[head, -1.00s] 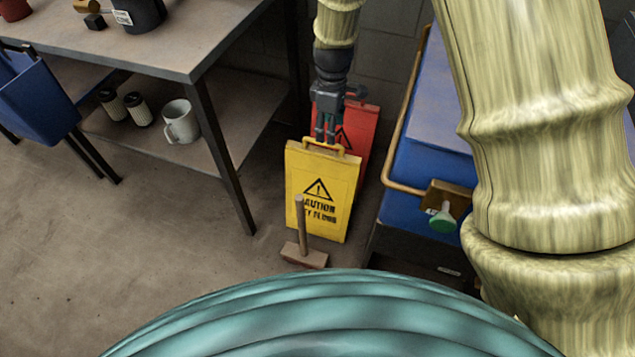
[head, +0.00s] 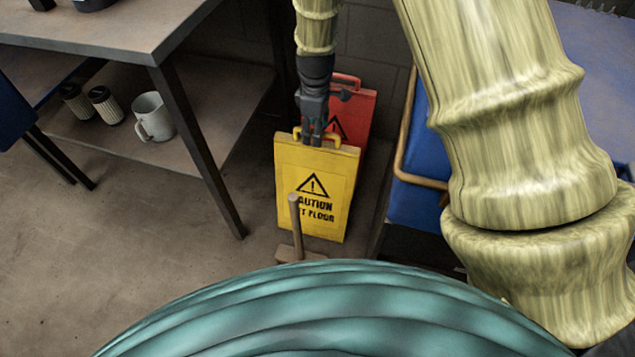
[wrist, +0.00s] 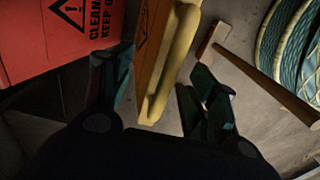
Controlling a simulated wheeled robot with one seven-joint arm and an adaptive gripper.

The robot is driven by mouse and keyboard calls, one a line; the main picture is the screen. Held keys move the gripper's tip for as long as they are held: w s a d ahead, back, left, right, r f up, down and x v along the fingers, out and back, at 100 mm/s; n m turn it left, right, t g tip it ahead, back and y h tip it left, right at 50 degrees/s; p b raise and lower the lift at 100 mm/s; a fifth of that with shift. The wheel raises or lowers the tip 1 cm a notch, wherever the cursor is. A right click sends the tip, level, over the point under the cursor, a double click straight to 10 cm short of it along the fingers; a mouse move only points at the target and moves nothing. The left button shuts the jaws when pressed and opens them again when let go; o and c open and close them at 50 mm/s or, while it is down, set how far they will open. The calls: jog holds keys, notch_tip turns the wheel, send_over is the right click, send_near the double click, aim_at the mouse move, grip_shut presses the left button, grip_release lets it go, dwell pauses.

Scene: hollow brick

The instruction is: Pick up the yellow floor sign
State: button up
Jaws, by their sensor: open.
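The yellow floor sign (head: 314,190) stands upright on the floor in the middle of the head view, with a warning triangle and black lettering on its front. Its handle is at the top. My gripper (head: 311,138) points down at the handle, which partly hides behind it. In the wrist view the sign's yellow handle (wrist: 176,65) lies between the two open fingers of my gripper (wrist: 155,90). I cannot tell whether either finger touches it.
A red sign (head: 357,112) stands just behind the yellow one. A wooden-handled tool (head: 296,228) stands in front of it. A workbench (head: 190,140) with a mug (head: 153,118) on its shelf is left; a blue cart (head: 418,180) is right.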

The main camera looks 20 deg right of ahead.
jog(key=f, duration=0.1)
jog(key=f+b, duration=0.1)
jog(key=f, duration=0.1)
jog(key=f+b, duration=0.1)
jog(key=shift+s+f, duration=0.25)
jog(key=shift+s, duration=0.15)
jog(key=shift+f+b, duration=0.45)
jog(key=shift+f, duration=0.1)
grip_shut()
